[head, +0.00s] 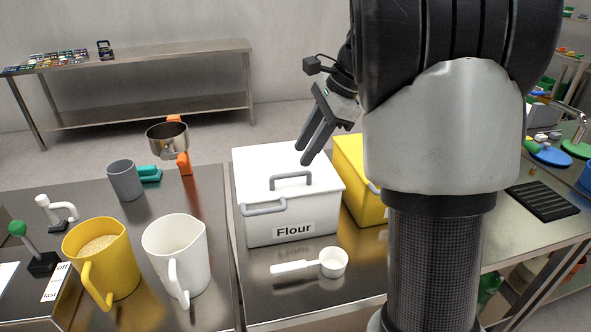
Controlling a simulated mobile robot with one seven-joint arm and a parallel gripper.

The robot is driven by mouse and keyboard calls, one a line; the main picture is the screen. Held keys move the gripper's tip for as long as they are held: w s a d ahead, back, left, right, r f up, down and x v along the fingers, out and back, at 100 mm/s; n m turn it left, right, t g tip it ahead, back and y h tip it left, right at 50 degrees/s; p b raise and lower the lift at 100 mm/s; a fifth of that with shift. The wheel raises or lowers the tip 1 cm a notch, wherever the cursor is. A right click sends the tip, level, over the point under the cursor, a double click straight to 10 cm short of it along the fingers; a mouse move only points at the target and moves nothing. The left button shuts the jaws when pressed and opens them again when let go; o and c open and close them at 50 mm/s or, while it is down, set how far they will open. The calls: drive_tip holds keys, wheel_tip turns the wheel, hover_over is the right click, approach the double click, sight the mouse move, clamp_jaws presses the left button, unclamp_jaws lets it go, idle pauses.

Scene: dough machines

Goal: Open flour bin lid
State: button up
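The white flour bin (290,232) stands on the steel table in the head view, with a "Flour" label on its front. Its white lid (258,165) lies flat and shut on top. A grey handle (291,176) stands up from the lid, and another grey handle (263,209) is at the bin's front left edge. My gripper (304,155) is above the back right of the lid, pointing down and left. Its two dark fingers are apart with nothing between them, and it looks clear of the lid handle.
A yellow bin (352,160) stands close on the right, partly hidden by my arm. A white scoop (322,265) lies in front of the flour bin. A white jug (176,250), a yellow jug (103,262) and a grey cup (124,181) stand on the left table.

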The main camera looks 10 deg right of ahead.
sight(296, 175)
drive_tip(key=b+x, duration=0.1)
drive_tip(key=x, duration=0.5)
clamp_jaws()
